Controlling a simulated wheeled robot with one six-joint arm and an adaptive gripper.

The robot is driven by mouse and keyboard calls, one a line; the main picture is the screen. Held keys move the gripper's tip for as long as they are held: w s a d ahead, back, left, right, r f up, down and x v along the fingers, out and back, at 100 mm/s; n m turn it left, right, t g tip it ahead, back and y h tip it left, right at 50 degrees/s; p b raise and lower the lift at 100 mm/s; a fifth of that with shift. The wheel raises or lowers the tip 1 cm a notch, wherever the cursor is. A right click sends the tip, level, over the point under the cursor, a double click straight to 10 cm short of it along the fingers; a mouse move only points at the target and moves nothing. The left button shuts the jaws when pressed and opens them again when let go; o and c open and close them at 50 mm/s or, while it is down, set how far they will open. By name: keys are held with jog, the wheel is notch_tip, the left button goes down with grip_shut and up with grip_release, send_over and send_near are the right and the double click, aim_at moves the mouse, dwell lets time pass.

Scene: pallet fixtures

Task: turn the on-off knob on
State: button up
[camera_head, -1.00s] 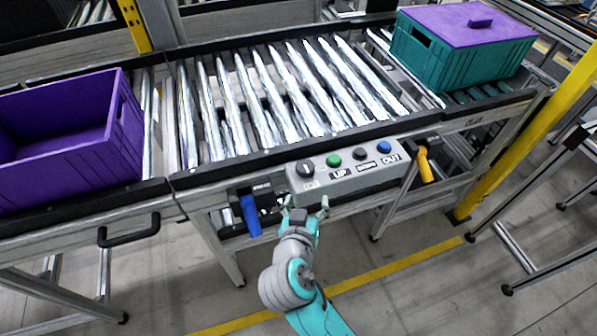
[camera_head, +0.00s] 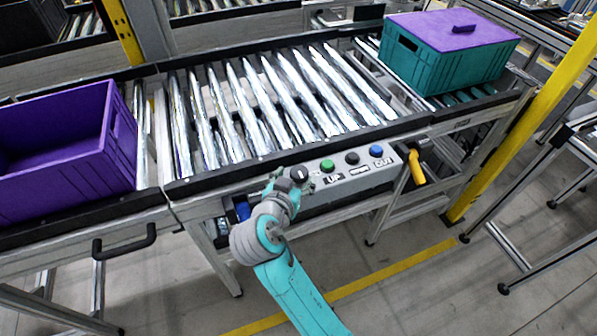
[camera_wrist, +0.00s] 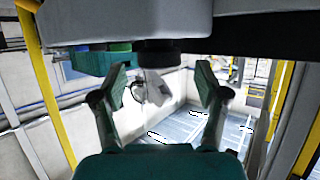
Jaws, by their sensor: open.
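The on-off knob (camera_head: 299,174) is a dark round knob at the left end of the grey control box (camera_head: 345,188), on the front of the conveyor. My gripper (camera_head: 285,181) is at the left end of the box, close beside the knob and partly overlapping it in the head view. In the wrist view my gripper (camera_wrist: 161,80) is open, its two fingers apart. The dark knob (camera_wrist: 157,50) shows between and just beyond the fingertips, below the underside of the box. I see no clear contact. The knob's exact angle cannot be told.
A green button (camera_head: 327,165), a black button (camera_head: 352,158) and a blue button (camera_head: 376,151) sit right of the knob. A blue handle (camera_head: 243,210) is partly hidden by my arm. A yellow handle (camera_head: 416,167) is at the right. A purple bin (camera_head: 70,150) and a lidded teal crate (camera_head: 445,65) flank the rollers.

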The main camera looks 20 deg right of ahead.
aim_at(298, 174)
jog(key=shift+x, duration=1.5)
jog(key=c, duration=1.2)
